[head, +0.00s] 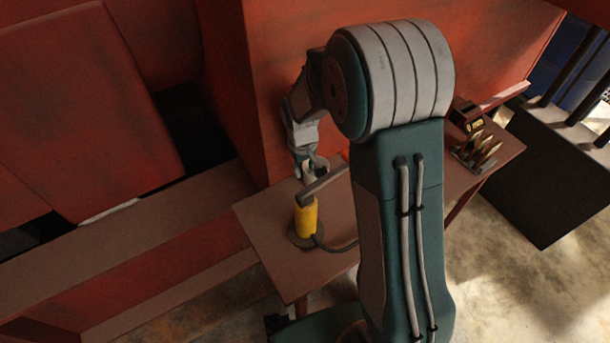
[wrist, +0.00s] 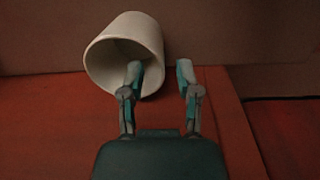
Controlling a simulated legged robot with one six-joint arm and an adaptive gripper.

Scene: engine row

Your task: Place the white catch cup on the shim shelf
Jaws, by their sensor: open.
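The white catch cup (wrist: 128,38) is in the wrist view, with its open mouth turned towards the camera. My gripper (wrist: 159,76) is open. Its left finger overlaps the cup's mouth and its right finger is just outside the rim on the right, with the rim between them. I cannot tell whether either finger touches the cup. In the head view my gripper (head: 311,162) is low over the brown table, and a pale part of the cup (head: 308,175) shows beneath it, partly hidden by a grey bar. I cannot make out the shim shelf for certain; a narrow red ledge (head: 507,94) is at the right.
A yellow cylinder (head: 306,217) with the grey bar (head: 325,186) over it and a dark cable stands close to my gripper. The brown table (head: 262,222) has a rack of pointed pieces (head: 480,152) and a dark box (head: 467,115) on its right. Red housing walls rise behind.

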